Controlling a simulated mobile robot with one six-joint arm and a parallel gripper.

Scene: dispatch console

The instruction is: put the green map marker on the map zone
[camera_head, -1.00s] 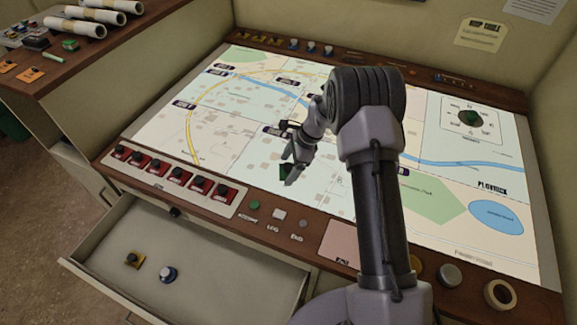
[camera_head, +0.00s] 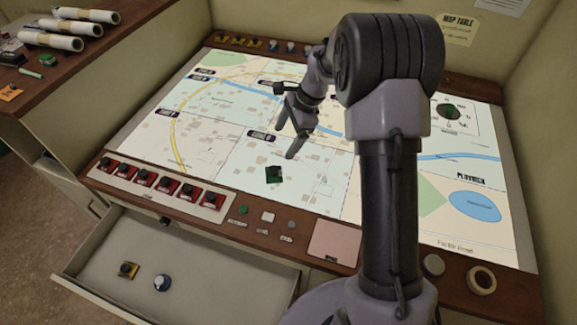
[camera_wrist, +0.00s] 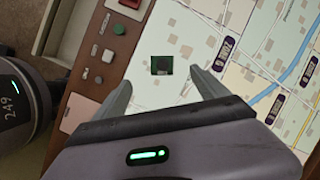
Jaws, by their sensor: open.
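The green map marker (camera_head: 274,174) is a small dark green square piece on a pale panel of the map (camera_head: 235,165), below a dark zone label (camera_head: 261,136). It also shows in the wrist view (camera_wrist: 161,65), on the map and beyond the gap between my fingers. My gripper (camera_head: 287,142) is open and empty above the map, apart from the marker. In the wrist view its fingers (camera_wrist: 161,81) are spread wide. The label's writing is too small to read surely in the head view.
Red switches (camera_head: 164,184) and small buttons (camera_head: 268,217) line the console's front edge. More small pieces (camera_head: 255,43) stand along the back ledge. Rolled papers (camera_head: 80,28) lie at upper left.

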